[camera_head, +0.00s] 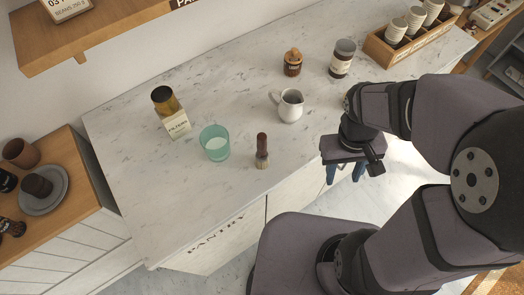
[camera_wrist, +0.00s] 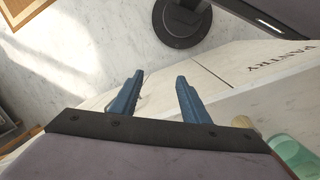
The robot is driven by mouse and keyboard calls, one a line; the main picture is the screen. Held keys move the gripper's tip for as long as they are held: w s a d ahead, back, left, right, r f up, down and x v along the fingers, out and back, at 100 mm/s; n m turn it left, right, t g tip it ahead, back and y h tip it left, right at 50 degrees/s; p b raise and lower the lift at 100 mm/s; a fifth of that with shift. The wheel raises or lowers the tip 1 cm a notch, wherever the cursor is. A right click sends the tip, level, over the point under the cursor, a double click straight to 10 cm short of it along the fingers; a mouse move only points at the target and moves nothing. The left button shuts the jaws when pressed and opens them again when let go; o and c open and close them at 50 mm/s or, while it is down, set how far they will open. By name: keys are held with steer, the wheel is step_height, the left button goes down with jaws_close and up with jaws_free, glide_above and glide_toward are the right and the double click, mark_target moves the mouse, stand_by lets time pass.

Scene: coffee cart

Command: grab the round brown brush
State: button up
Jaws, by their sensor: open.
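The round brown brush (camera_head: 262,150) is on the white marble counter near its front edge, with a dark brown handle and pale bristles towards the front. In the wrist view, a small tan part at the lower right, beside the gripper body, seems to be its bristles (camera_wrist: 243,122); the rest is hidden. My gripper (camera_head: 345,173) is to the right of the brush, apart from it, by the counter's front edge. Its blue fingers (camera_wrist: 160,79) are apart with nothing between them.
A teal glass (camera_head: 215,146) stands left of the brush, and a white pitcher (camera_head: 291,106) stands behind it to the right. A filter box (camera_head: 177,124), jars and a wooden cup crate (camera_head: 389,55) are farther off. Bare counter lies around the brush.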

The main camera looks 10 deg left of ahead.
steer(key=w+a+r+n+t+h+p, duration=0.5)
steer(key=w+a+r+n+h, duration=0.25)
steer(key=n, duration=0.55)
steer(key=w+a+r+n+t+y+p, duration=0.1)
steer(key=a+r+n+t+y+p, duration=0.3)
steer(key=a, duration=0.6)
steer(key=w+a+r+n+t+h, duration=0.1)
steer(key=a+n+t, duration=0.45)
steer(key=a, duration=0.35)
steer(key=s+a+n+t+y, duration=0.2)
steer(key=s+a, duration=0.1)
steer(key=a, duration=0.1)
steer(key=n+t+y+b, duration=0.3)
steer(key=n, duration=0.5)
glide_toward(260, 152)
steer(key=w, duration=0.4)
steer(key=shift+r+g, duration=0.15)
steer(key=shift+g, duration=0.1)
steer(key=shift+w+d, duration=0.2)
steer(key=shift+w, duration=0.85)
steer(key=shift+w, duration=0.15)
